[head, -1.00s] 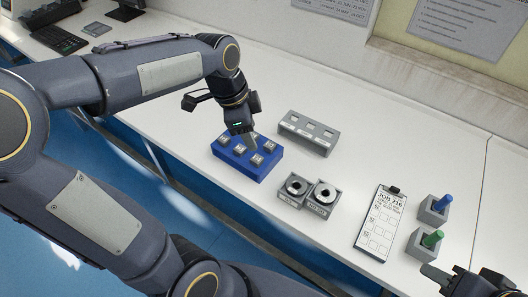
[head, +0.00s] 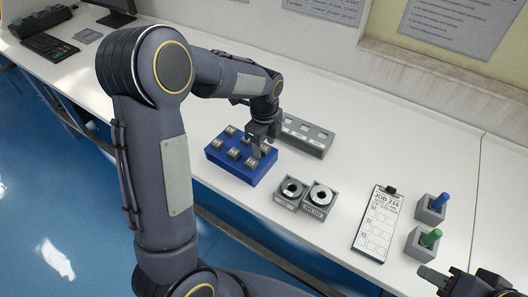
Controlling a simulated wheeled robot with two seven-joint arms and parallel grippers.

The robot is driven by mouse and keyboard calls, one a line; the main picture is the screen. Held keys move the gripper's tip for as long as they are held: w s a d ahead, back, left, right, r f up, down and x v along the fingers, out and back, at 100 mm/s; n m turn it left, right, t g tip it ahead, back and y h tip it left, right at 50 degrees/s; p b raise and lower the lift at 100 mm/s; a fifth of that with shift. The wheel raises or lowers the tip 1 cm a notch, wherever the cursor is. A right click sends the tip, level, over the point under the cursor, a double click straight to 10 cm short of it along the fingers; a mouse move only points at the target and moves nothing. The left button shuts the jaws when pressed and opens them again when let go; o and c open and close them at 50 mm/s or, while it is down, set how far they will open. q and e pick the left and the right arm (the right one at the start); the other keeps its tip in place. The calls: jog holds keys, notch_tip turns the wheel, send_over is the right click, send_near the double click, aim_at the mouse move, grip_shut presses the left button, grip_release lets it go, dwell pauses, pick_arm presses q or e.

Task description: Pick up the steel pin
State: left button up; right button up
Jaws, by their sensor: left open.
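The blue block (head: 219,164) stands mid-table in the head view and holds several small metal pieces (head: 232,153). They are too small for me to tell which one is a steel pin. My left gripper (head: 262,146) points down over the right back part of the blue block, its jaws open around or just above a metal piece. I cannot tell whether it touches that piece, and its fingers hide part of that end. My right gripper (head: 462,283) is at the bottom right corner, partly cut off, with its fingers apart and nothing between them.
A grey slotted block (head: 318,146) stands just behind the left gripper. Two grey holders with ring-shaped parts (head: 288,203) stand in front. A keyboard (head: 47,46) lies far left.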

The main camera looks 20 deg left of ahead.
aim_at(264, 147)
pick_arm(q)
jog(key=shift+f, duration=0.3)
grip_shut()
jog(key=shift+r, duration=0.1)
notch_tip(264, 147, up, 10)
dwell(0.6)
jog(key=shift+p, duration=0.35)
